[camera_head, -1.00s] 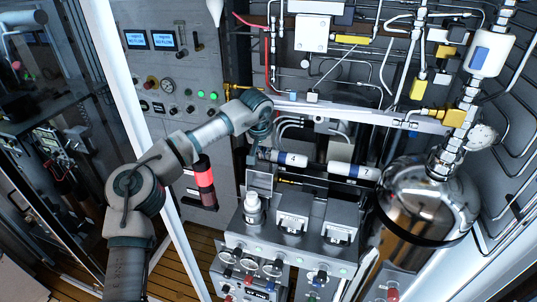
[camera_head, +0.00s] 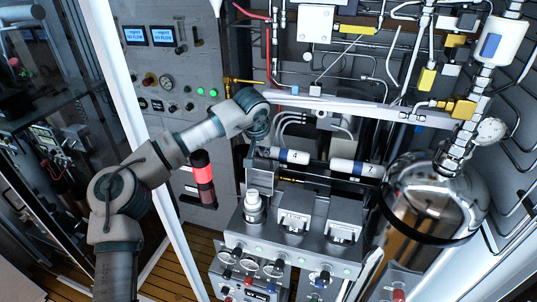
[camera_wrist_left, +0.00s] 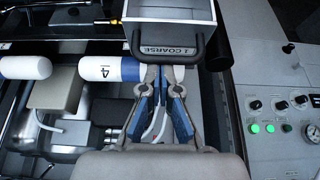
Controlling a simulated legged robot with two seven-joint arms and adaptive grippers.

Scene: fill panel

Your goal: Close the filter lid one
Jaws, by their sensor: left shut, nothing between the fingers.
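The lid of filter one (camera_head: 260,178) stands raised above its open housing in the head view, and a white-topped filter (camera_head: 254,205) shows in the housing. In the left wrist view the lid (camera_wrist_left: 168,12) is at the top, with a black handle (camera_wrist_left: 168,58) labelled "1 COARSE". My left gripper (camera_wrist_left: 162,76) is shut and empty, its fingertips close to the handle's lower bar. Whether they touch it I cannot tell. In the head view my left arm reaches down behind the raised lid, and the fingertips are hard to make out. My right gripper is not in view.
Two more filter housings with their lids down (camera_head: 295,212) stand to the right. White cylinders (camera_head: 355,168) lie behind them, and a shiny steel tank (camera_head: 425,195) stands at the right. A control panel (camera_head: 180,75) is at the left. Gauges and knobs line the front.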

